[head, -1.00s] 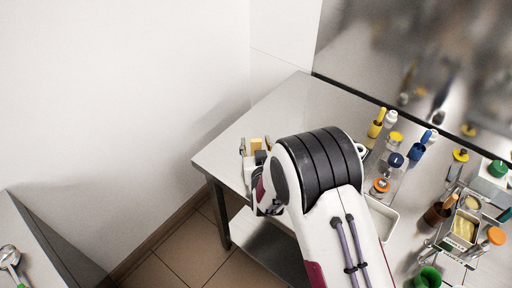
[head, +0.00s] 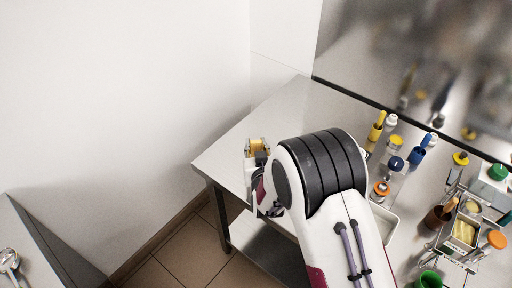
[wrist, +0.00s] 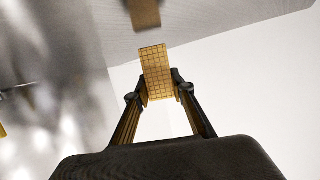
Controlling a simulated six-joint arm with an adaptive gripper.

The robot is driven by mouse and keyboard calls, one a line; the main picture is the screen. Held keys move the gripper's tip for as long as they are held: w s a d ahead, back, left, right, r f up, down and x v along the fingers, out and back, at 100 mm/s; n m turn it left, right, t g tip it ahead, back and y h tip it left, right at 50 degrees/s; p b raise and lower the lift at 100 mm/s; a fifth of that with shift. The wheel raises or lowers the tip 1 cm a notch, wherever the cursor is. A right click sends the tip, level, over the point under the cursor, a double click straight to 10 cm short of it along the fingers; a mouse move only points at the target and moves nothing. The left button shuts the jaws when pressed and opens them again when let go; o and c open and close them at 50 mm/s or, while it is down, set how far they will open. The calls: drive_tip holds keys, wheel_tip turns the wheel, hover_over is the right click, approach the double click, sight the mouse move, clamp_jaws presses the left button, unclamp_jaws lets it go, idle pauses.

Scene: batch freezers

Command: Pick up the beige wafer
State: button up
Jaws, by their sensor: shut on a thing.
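The beige wafer (wrist: 156,73) is a flat, grid-patterned rectangle in the wrist view. Its lower part sits between the fingertips of my gripper (wrist: 160,90), which is shut on it. The upper part of the wafer stands out past the fingers. In the head view my gripper (head: 257,148) is at the left part of the steel table, mostly hidden by my arm. A yellowish patch of the wafer (head: 259,145) shows there.
A brown block-like shape (wrist: 145,14) shows at the top of the wrist view. On the right of the steel table (head: 285,112) stand several coloured-cap bottles (head: 396,163), a white tray (head: 383,221) and a metal holder (head: 463,232). The table's left end is clear.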

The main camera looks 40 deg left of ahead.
sight(256, 141)
drive_tip(key=shift+r, duration=4.45)
